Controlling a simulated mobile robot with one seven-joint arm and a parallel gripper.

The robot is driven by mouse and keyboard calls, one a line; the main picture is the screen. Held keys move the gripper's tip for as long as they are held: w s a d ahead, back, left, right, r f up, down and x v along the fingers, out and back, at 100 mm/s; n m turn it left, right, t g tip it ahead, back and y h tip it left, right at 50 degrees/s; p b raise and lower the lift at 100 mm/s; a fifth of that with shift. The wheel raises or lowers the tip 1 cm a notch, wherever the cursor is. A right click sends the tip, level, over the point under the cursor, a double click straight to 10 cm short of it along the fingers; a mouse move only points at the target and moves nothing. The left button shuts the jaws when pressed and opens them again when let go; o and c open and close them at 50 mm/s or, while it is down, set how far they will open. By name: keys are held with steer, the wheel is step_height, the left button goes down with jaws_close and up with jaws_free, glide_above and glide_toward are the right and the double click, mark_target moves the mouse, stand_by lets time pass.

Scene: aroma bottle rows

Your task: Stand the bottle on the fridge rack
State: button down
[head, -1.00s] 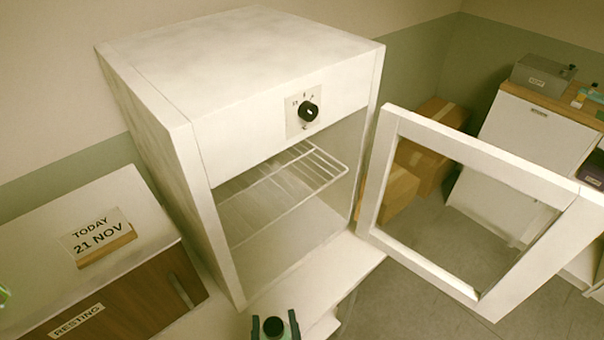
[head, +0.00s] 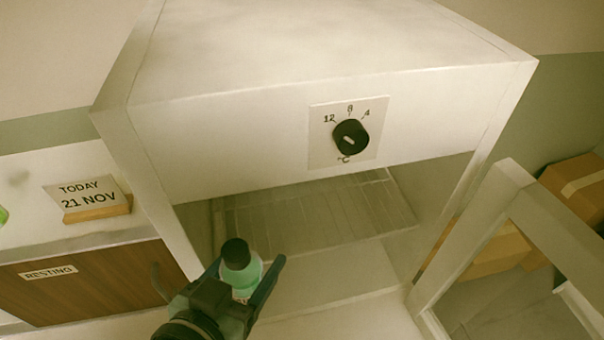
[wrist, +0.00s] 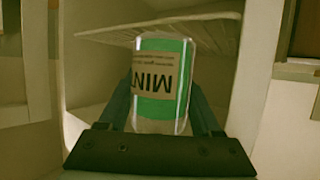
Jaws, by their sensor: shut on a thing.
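My gripper (head: 246,283) is shut on a small green bottle (head: 241,272) with a black cap, in front of the fridge's open front. In the wrist view the bottle (wrist: 160,85) sits between the fingers, its label letters upside down in the picture. The white fridge (head: 240,150) has a dial on its front panel and stands open. The wire fridge rack (head: 345,212) is inside, beyond the bottle in the head view. In the wrist view the rack (wrist: 215,38) shows behind the bottle's upper part. I cannot tell whether bottle and rack touch.
The open fridge door (head: 520,200) stands out to the right. Cardboard boxes (head: 580,188) lie beyond it. At left is a brown cabinet (head: 90,285) marked RESTING, with a date sign (head: 95,198) on top. The rack's visible surface is bare.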

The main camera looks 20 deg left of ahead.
steer(key=w+p, duration=0.4)
steer(key=w, duration=1.2)
steer(key=shift+w+d+r, duration=0.1)
steer(key=shift+w+r, duration=0.05)
steer(key=shift+f+p, duration=0.4)
steer(key=shift+f, duration=1.4)
steer(key=shift+f, duration=0.2)
steer(key=shift+c, duration=0.3)
jaws_free()
steer(key=shift+r, duration=0.1)
steer(key=shift+r, duration=0.1)
steer(key=b+v, duration=0.2)
steer(key=v, duration=1)
